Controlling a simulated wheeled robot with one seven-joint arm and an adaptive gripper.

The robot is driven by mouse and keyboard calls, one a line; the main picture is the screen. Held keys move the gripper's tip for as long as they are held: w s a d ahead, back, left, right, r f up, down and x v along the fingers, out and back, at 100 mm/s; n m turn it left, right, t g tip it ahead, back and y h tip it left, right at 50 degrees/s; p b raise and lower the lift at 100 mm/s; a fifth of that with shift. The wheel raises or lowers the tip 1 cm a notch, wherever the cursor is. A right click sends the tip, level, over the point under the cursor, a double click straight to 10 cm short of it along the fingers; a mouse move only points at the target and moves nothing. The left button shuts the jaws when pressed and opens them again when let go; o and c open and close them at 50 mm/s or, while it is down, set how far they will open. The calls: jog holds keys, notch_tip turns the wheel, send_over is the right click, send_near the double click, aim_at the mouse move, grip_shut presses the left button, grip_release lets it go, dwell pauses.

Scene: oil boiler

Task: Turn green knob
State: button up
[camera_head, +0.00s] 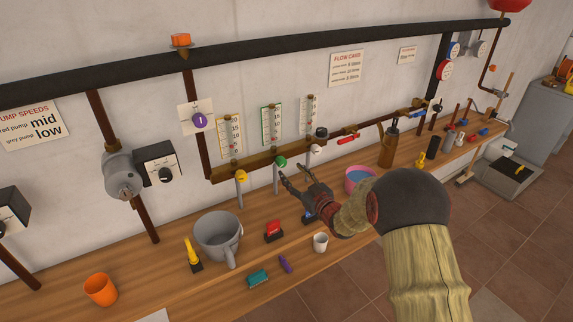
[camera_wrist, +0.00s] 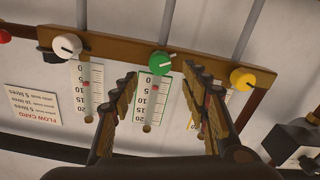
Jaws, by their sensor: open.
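The green knob (camera_head: 281,162) sits on a wooden rail on the wall, below the green-framed gauge (camera_head: 271,126). It is between the yellow knob (camera_head: 241,176) on the left and the white knob (camera_head: 316,149) on the right. My gripper (camera_head: 288,181) is in front of the rail, just below and right of the green knob. In the wrist view, which looks upside down, the green knob (camera_wrist: 159,63) shows beyond and between the fingertips of my open gripper (camera_wrist: 163,80). Nothing is between the fingers, and the knob appears clear of them.
The wooden counter (camera_head: 190,292) below holds a grey pitcher (camera_head: 218,236), an orange cup (camera_head: 101,289), a red item (camera_head: 274,230), a white cup (camera_head: 321,242) and a pink bowl (camera_head: 359,180). A red-handled valve (camera_head: 348,138) is right of the knobs.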

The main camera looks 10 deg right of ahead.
aim_at(283, 164)
jog(key=b+x, duration=0.1)
jog(key=x, duration=0.6)
jog(key=shift+b, duration=0.35)
jog(key=shift+c, duration=0.6)
jog(key=c, duration=1)
